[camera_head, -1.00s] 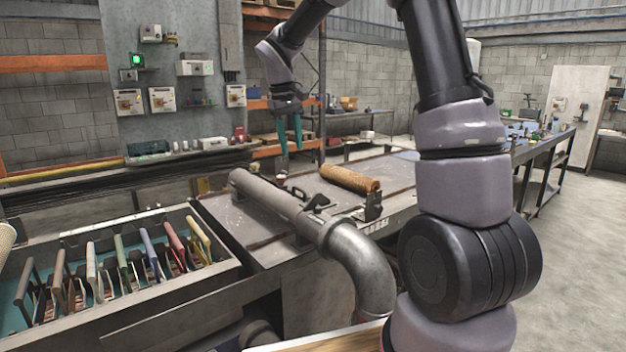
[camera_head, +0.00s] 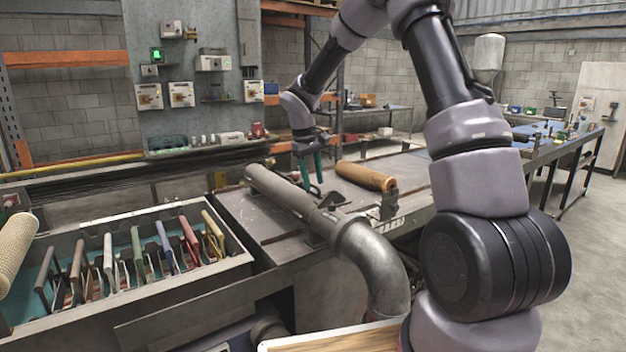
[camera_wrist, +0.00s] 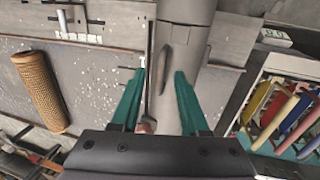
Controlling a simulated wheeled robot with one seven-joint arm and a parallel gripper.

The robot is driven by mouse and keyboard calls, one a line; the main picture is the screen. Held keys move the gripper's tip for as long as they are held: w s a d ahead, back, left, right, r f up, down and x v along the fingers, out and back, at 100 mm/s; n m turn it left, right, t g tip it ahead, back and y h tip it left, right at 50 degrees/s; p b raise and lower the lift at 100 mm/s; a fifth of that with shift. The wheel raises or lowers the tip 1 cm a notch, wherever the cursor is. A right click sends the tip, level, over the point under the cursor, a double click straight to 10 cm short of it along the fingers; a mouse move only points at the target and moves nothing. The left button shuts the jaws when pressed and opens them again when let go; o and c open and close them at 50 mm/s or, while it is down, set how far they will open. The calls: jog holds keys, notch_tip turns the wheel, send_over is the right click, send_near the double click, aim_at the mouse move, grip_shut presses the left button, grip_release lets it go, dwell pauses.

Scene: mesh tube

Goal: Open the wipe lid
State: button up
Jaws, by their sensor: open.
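I cannot pick out a wipe lid for certain in either view. My gripper (camera_head: 313,184) has two teal fingers and points down over the bench, close to the grey pipe (camera_head: 275,190). In the wrist view, my gripper (camera_wrist: 160,72) is open, its fingertips apart with nothing held between them. The grey pipe (camera_wrist: 187,38) runs under the fingers there. A dark elongated piece (camera_wrist: 165,70) shows in the gap between the fingertips; I cannot tell whether it is touched.
A tan mesh tube (camera_head: 364,175) lies on the bench right of the pipe. It also shows in the wrist view (camera_wrist: 38,90). A tray (camera_head: 250,262) with several coloured handles is at the left. Another mesh tube (camera_head: 15,250) is at the left edge. The pipe bends down toward me.

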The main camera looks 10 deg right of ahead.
jog(key=shift+f, duration=0.15)
grip_shut()
dwell(1.4)
